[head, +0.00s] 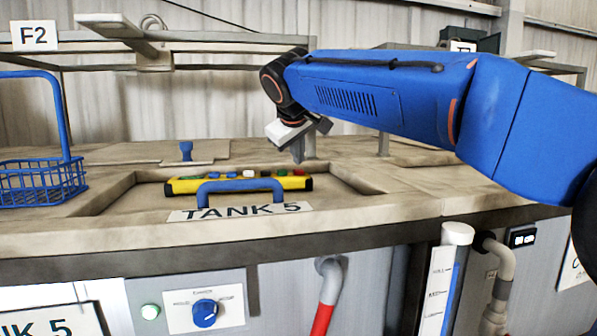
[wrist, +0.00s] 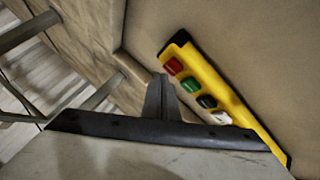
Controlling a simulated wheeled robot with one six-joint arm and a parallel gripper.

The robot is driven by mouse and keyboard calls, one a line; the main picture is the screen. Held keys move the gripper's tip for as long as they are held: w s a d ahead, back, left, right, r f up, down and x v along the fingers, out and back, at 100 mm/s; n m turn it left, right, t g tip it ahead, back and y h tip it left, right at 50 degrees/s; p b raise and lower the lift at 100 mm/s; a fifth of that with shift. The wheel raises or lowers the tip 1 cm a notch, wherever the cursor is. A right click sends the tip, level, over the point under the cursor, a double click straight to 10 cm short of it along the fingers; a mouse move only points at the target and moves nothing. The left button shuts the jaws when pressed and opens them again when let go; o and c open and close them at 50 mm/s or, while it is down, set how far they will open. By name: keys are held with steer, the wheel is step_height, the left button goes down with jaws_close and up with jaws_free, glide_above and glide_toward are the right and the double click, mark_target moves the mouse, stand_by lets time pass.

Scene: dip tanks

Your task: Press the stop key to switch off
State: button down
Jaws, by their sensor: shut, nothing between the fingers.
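A yellow control pendant (head: 180,187) with black ends lies on the recessed lid of tank 5, partly behind a blue handle. It also shows in the wrist view (wrist: 237,97). Its red key (wrist: 173,66) sits at one end, followed by a green key (wrist: 190,86), a black key (wrist: 207,101) and a white key (wrist: 221,118). In the head view the red key (head: 298,172) is at the right end. No lettering on the keys is readable. My gripper (head: 298,157) is shut and empty, pointing down over that right end. Its fingertips (wrist: 159,80) appear beside the red key; contact cannot be told.
A blue handle (head: 240,184) stands in front of the pendant, above the "TANK 5" label (head: 240,211). A blue wire basket (head: 40,182) stands at the left.

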mark_target(298, 171)
steer(key=shift+f, duration=0.3)
steer(key=shift+f, duration=0.45)
stand_by(1.0)
steer(key=shift+r, duration=0.85)
steer(key=shift+r, duration=2.55)
